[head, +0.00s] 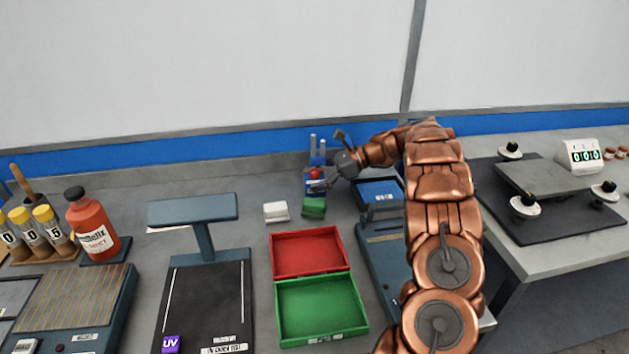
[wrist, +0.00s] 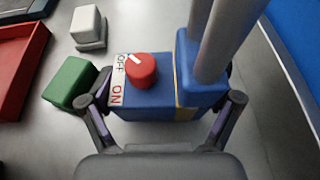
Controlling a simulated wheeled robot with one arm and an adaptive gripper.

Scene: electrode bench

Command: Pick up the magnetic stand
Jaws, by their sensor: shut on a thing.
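The magnetic stand (head: 316,180) is a blue block with a red knob and two upright grey posts, at the back of the bench. In the wrist view its blue base (wrist: 158,98) shows an ON/OFF label, and the posts rise out of the top edge. The knob's white mark points toward OFF. My gripper (wrist: 165,112) has one finger on each side of the base and is shut on it. The base appears to rest on the bench; I cannot tell if there is a gap beneath. In the head view my gripper (head: 332,170) reaches the stand from the right.
A green block (wrist: 70,84) lies close to my left finger, with a white block (wrist: 88,24) beyond it. Red (head: 307,252) and green (head: 320,308) trays lie in front. A blue-screened device (head: 379,192) stands right of the stand. The wall is close behind.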

